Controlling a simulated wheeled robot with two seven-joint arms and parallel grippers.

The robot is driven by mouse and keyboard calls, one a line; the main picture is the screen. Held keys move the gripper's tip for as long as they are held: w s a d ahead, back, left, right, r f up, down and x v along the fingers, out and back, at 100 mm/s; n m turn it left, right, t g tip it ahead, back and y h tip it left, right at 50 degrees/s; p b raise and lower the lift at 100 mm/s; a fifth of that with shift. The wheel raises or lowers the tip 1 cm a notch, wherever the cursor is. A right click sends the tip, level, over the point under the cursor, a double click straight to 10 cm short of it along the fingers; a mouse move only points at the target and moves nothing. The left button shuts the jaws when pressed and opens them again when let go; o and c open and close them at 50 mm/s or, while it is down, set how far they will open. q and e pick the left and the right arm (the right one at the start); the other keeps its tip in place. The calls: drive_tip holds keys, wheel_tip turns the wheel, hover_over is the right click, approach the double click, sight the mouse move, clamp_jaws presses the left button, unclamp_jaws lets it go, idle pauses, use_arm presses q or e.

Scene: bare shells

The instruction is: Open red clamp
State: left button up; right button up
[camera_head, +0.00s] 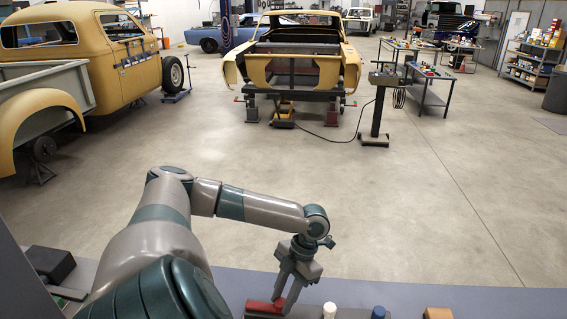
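A red part (261,306), which looks like the red clamp, lies at the bottom edge on a dark grey block or base. The lower side of the clamp is cut off by the frame. My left gripper (282,300) points down at the right end of the red part. Its two fingers show a gap between them, and their tips are at or against the red part. I cannot tell whether they grip it. My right gripper is not in view.
On the grey bench (230,286) stand a white-topped item (329,310), a blue-topped item (378,312) and a tan block (438,313), right of my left gripper. A black box (50,263) sits at the far left. Beyond is open workshop floor with yellow car shells.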

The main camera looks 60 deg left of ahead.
use_arm(q)
drive_tip(key=o, duration=0.4)
drive_tip(key=shift+c, duration=0.2)
drive_tip(key=shift+w+r+b, duration=0.35)
drive_tip(key=shift+r, duration=0.3)
drive_tip(key=b+v, duration=0.2)
drive_tip(key=v, duration=1.3)
drive_tip(key=shift+r, duration=0.4)
drive_tip(key=shift+w+a, duration=0.15)
